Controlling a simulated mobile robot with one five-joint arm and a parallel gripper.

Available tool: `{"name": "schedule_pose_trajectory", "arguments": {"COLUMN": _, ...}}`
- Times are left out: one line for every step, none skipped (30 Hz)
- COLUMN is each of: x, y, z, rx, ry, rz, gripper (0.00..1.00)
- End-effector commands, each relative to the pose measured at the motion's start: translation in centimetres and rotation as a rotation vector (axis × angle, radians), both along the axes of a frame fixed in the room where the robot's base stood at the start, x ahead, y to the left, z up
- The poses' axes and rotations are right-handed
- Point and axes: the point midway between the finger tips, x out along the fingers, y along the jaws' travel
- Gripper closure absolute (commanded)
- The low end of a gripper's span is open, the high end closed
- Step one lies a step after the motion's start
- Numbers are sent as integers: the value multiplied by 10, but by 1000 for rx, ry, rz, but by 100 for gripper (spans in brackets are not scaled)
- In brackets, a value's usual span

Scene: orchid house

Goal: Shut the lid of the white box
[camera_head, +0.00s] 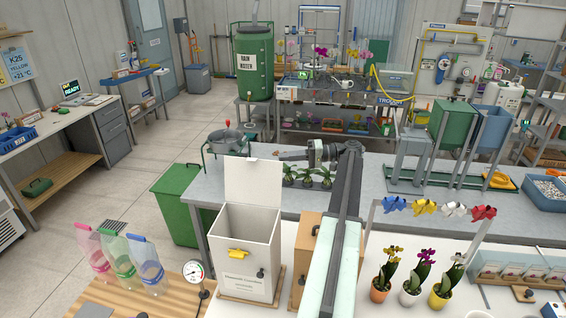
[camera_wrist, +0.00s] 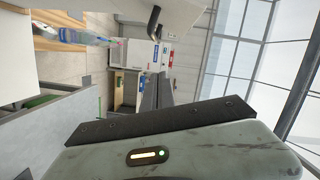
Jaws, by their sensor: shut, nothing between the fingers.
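My gripper (camera_head: 283,155) is shut and empty. It shows at the upper right of the lid, pointing left; whether it touches the lid cannot be told. In the wrist view a pale panel (camera_wrist: 170,10) with a dark hook-shaped piece is at the top; I cannot tell if it is the lid.
A brown wooden box (camera_head: 303,262) stands right of the white box, close to my arm. Clear bags (camera_head: 148,268) and a gauge (camera_head: 193,272) are to the left. Potted orchids (camera_head: 412,282) stand to the right.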

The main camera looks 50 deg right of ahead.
Motion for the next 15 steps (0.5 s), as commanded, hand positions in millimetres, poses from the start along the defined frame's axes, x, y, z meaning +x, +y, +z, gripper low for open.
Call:
{"name": "schedule_pose_trajectory", "arguments": {"x": 8, "y": 9, "z": -2, "rx": 0, "ry": 0, "rz": 1, "gripper": 100}}
{"name": "schedule_pose_trajectory", "arguments": {"x": 13, "y": 13, "z": -2, "rx": 0, "ry": 0, "rz": 0, "gripper": 100}}
{"name": "schedule_pose_trajectory", "arguments": {"x": 20, "y": 19, "z": -3, "rx": 0, "ry": 0, "rz": 1, "gripper": 100}}
{"name": "schedule_pose_trajectory", "arguments": {"x": 25, "y": 23, "z": -4, "rx": 1, "ry": -1, "rz": 0, "gripper": 100}}
{"name": "schedule_pose_trajectory", "arguments": {"x": 30, "y": 27, "z": -4, "rx": 0, "ry": 0, "rz": -1, "gripper": 100}}
{"name": "schedule_pose_trajectory", "arguments": {"x": 36, "y": 33, "z": -5, "rx": 1, "ry": 0, "rz": -1, "gripper": 100}}
{"name": "schedule_pose_trajectory", "arguments": {"x": 41, "y": 37, "z": -5, "rx": 1, "ry": 0, "rz": 0, "gripper": 100}}
{"name": "schedule_pose_trajectory", "arguments": {"x": 46, "y": 41, "z": -6, "rx": 1, "ry": 0, "rz": -1, "gripper": 100}}
{"name": "schedule_pose_trajectory", "arguments": {"x": 52, "y": 45, "z": -6, "rx": 1, "ry": 0, "rz": -2, "gripper": 100}}
{"name": "schedule_pose_trajectory", "arguments": {"x": 51, "y": 50, "z": -9, "rx": 1, "ry": 0, "rz": -2, "gripper": 100}}
{"name": "schedule_pose_trajectory", "arguments": {"x": 46, "y": 56, "z": -12, "rx": 1, "ry": 0, "rz": -3, "gripper": 100}}
{"name": "schedule_pose_trajectory", "arguments": {"x": 43, "y": 61, "z": -14, "rx": 1, "ry": 0, "rz": -4, "gripper": 100}}
{"name": "schedule_pose_trajectory", "arguments": {"x": 41, "y": 65, "z": -16, "rx": 1, "ry": 0, "rz": -4, "gripper": 100}}
{"name": "schedule_pose_trajectory", "arguments": {"x": 40, "y": 68, "z": -17, "rx": 1, "ry": 0, "rz": -4, "gripper": 100}}
{"name": "schedule_pose_trajectory", "arguments": {"x": 38, "y": 71, "z": -18, "rx": 1, "ry": 0, "rz": -4, "gripper": 100}}
